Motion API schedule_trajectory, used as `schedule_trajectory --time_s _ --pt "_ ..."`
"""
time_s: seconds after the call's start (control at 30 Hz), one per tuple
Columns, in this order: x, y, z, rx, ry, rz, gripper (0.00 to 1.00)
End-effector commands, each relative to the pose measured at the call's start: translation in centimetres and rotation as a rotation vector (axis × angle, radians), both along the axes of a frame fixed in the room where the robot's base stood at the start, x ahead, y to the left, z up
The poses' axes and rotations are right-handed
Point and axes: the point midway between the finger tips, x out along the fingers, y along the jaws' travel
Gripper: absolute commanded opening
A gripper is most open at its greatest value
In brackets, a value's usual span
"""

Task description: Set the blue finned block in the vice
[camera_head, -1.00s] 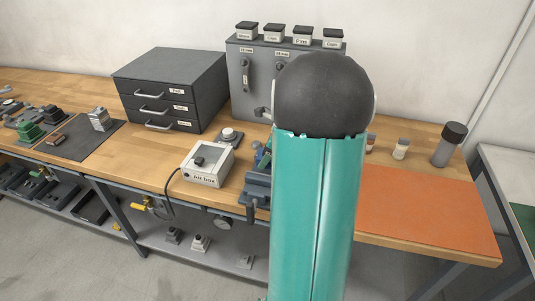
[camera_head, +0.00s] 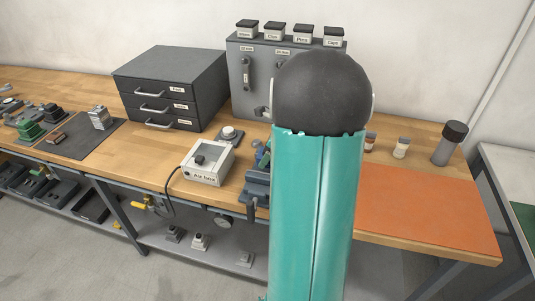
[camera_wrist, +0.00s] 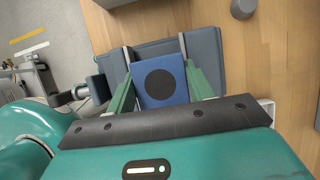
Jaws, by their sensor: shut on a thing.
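The blue finned block (camera_wrist: 176,96) shows in the wrist view as a blue square face with a black disc at its centre. My gripper (camera_wrist: 161,84) is shut on it, with one green finger on each side. The blue-grey vice (camera_wrist: 205,52) lies behind and around the block, its light jaw plates to the left and right. The block lines up with the gap between the jaws; I cannot tell how deep it sits or whether it touches them. In the head view the vice (camera_head: 256,190) is at the bench's front edge, partly hidden by my arm.
A white-topped control box (camera_head: 207,165) stands left of the vice. A dark drawer cabinet (camera_head: 170,88) and a grey panel (camera_head: 240,90) stand behind. Small jars (camera_head: 401,148) and a dark cylinder (camera_head: 450,143) are at right, beyond a clear orange mat (camera_head: 425,215).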

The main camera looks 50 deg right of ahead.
Motion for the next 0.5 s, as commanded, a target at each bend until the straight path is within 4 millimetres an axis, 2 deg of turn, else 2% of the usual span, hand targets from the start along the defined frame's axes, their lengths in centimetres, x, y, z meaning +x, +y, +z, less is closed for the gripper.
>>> schedule_trajectory --time_s 0.5 --pt "0.02 0.0 -0.74 0.0 -0.001 0.0 0.26"
